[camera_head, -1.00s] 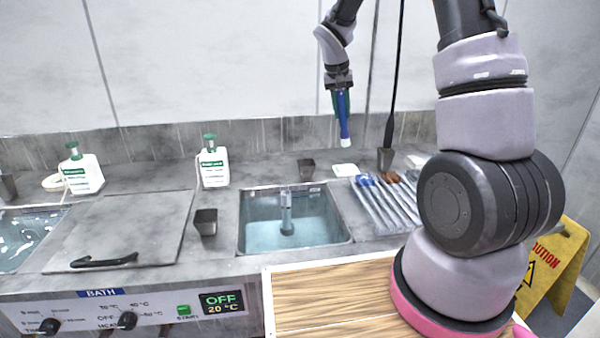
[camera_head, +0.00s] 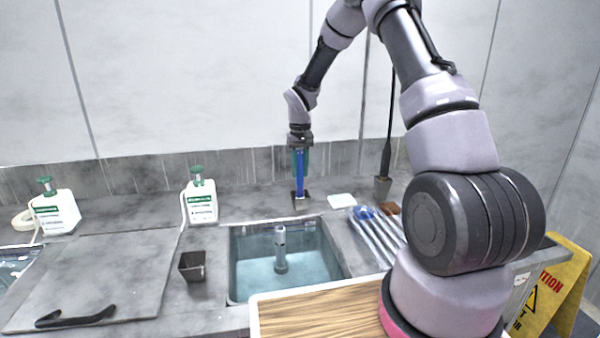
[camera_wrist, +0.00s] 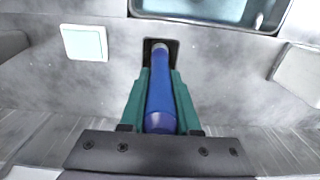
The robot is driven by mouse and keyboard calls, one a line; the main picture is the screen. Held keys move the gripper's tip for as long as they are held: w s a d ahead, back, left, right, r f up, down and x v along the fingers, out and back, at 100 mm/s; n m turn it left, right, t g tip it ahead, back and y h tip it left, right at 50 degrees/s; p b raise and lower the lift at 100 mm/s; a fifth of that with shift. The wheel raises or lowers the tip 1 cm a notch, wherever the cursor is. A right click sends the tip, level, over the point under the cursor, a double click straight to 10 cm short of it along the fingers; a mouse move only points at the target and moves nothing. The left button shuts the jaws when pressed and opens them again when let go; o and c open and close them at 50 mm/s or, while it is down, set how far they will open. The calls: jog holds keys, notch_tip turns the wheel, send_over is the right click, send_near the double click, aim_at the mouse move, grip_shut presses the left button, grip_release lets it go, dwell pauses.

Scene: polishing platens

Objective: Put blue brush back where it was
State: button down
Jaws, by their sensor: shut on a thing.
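The blue brush (camera_head: 300,180) hangs upright, handle up, from my gripper (camera_head: 300,160). My gripper's green fingers are shut on its handle. The brush's lower end is at the small dark square cup (camera_head: 301,203) behind the sink. In the wrist view the blue brush (camera_wrist: 160,105) lies between the two fingers (camera_wrist: 160,85), and its pale tip is inside the outline of the dark cup (camera_wrist: 172,46). The tip's depth in the cup cannot be told.
The water-filled sink (camera_head: 236,285) is in front of the cup. A second dark cup (camera_head: 192,267) stands left of it. A white bottle (camera_head: 201,205) and a white pad (camera_head: 342,201) flank the brush. Several tools lie on a rack (camera_head: 378,240) at the right. A wooden board (camera_head: 310,312) is in front.

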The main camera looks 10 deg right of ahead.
jog(key=shift+f, duration=0.55)
jog(key=c, duration=0.6)
grip_release()
jog(key=shift+c, duration=0.2)
jog(key=shift+r, duration=0.1)
